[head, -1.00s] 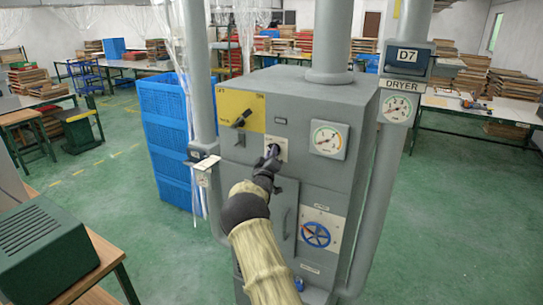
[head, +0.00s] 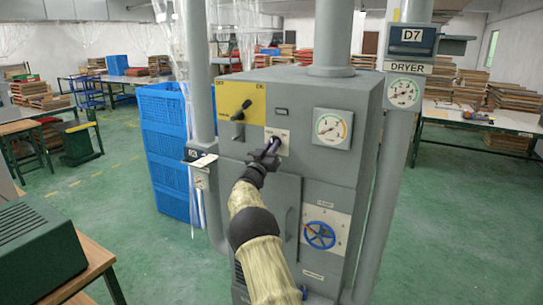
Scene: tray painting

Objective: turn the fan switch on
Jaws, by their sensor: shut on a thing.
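A grey dryer cabinet (head: 342,98) stands in front of me in the head view. On its face is a small pale switch plate (head: 284,137) with a dark switch knob (head: 273,146). My gripper (head: 268,155) is at this plate, shut on the switch knob. My gripper partly hides the knob and the lower left of the plate, and the plate's lettering is too small to read. The knob appears tilted toward the upper right.
Above left is a yellow panel with a black lever (head: 241,110). A round gauge (head: 332,129) is to the right, a blue handwheel (head: 319,235) below. Blue crates (head: 168,150) stand left of the cabinet. A green box (head: 38,240) sits on a bench at lower left.

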